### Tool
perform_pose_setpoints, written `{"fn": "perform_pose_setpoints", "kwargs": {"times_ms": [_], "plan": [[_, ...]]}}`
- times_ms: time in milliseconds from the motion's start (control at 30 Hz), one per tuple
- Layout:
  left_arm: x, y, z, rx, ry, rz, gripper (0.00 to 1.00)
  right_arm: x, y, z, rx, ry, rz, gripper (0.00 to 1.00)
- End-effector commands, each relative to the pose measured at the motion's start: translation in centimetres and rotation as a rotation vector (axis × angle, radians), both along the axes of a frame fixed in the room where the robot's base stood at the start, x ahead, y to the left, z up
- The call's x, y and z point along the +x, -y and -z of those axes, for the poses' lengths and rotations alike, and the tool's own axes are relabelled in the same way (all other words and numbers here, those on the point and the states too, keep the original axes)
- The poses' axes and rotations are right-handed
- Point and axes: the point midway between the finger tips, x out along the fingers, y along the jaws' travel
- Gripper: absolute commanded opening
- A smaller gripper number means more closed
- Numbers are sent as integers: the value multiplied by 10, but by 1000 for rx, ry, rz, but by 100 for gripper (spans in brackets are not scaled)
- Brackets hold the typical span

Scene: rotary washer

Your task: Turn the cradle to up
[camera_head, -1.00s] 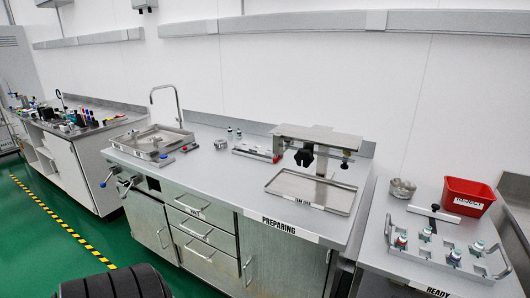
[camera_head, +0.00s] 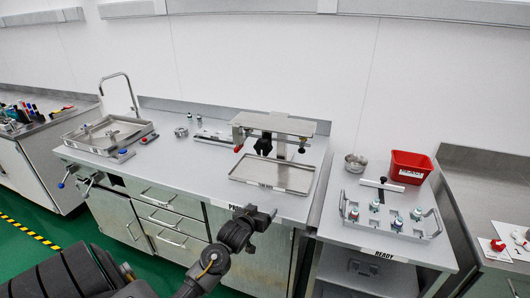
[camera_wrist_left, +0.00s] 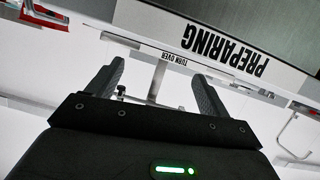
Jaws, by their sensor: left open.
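The cradle, which I take to be the flat metal plate (camera_head: 274,123) on a stand, lies level at the back of the bench in the head view. A black clamp-like piece (camera_head: 263,146) hangs under it, with a red knob at its left and a dark knob at its right. A shallow metal tray (camera_head: 272,173) lies in front and below. My left gripper (camera_head: 258,214) is at the bench's front edge, in front of the tray and apart from the cradle. In the left wrist view its two fingers (camera_wrist_left: 160,84) are spread with nothing between them. My right gripper is not in view.
A sink (camera_head: 106,133) with a tall tap stands at the left. At the right, a vial rack (camera_head: 388,221), a metal bowl (camera_head: 356,162) and a red reject bin (camera_head: 410,166) sit on a lower table.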

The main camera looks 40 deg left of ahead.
Motion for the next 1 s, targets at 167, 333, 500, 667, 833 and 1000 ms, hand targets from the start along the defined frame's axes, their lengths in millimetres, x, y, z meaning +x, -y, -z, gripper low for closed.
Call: {"fn": "perform_pose_setpoints", "kwargs": {"times_ms": [167,333,500,667,833,1000], "plan": [[26,-36,-122,-24,267,-62,80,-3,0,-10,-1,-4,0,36],[29,-48,-168,-38,374,-81,80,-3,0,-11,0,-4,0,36],[30,-50,-174,-38,388,-83,80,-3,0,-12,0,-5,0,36],[44,-54,-175,-38,387,-83,80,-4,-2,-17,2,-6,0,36],[74,-65,-176,-37,386,-84,80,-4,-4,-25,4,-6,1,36],[103,-75,-175,-37,384,-83,80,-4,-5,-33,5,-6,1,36]]}}
